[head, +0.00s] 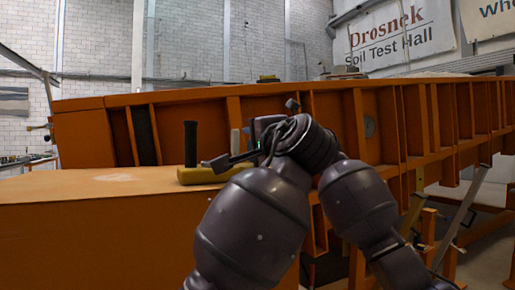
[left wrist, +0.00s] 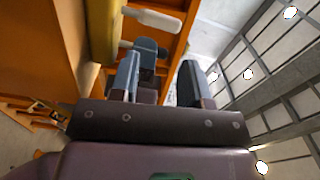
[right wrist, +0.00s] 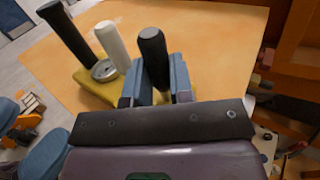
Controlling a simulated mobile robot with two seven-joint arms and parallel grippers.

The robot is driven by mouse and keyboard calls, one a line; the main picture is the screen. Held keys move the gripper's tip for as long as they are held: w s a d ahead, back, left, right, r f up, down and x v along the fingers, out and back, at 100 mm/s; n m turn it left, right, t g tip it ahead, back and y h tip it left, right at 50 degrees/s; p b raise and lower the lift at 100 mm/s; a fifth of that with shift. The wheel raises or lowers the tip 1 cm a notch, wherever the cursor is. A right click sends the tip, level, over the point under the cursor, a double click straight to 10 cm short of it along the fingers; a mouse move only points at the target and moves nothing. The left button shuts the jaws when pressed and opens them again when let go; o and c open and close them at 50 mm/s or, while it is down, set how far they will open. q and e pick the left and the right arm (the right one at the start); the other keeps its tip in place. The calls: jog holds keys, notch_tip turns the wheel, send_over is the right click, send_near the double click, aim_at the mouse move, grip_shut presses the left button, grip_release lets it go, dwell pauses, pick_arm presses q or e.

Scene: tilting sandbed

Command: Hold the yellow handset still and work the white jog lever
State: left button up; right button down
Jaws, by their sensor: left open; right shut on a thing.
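The yellow handset (head: 198,177) lies on the orange ledge. A black grip (head: 190,143) stands upright at its left end, and the white jog lever (head: 235,140) stands to the right of that. In the right wrist view, my right gripper (right wrist: 155,88) is shut on a second black grip (right wrist: 153,48), with the white lever (right wrist: 113,46) just left of it. My left gripper (head: 222,160) is open near the handset. My arm hides part of the handset in the head view.
The orange ledge (head: 90,210) is clear to the left of the handset. A ribbed orange sandbed wall (head: 330,115) rises behind it and runs off to the right. A steel strut (head: 466,205) stands at the right.

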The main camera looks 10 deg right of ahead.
pick_arm(q)
jog(key=shift+a, duration=0.25)
jog(key=c, duration=0.5)
jog(key=a+m+h, duration=0.1)
jog(key=a+h, duration=0.1)
jog(key=s+a+m+h, duration=0.1)
jog(key=a+m+h, duration=0.1)
jog(key=shift+a+r, duration=0.1)
jog(key=shift+a, duration=0.15)
grip_shut()
jog(key=s+a+m+h, duration=0.3)
jog(key=s+m+h, duration=0.2)
jog(key=h, duration=0.1)
jog(key=shift+h, duration=0.3)
jog(key=shift+s+a, duration=0.1)
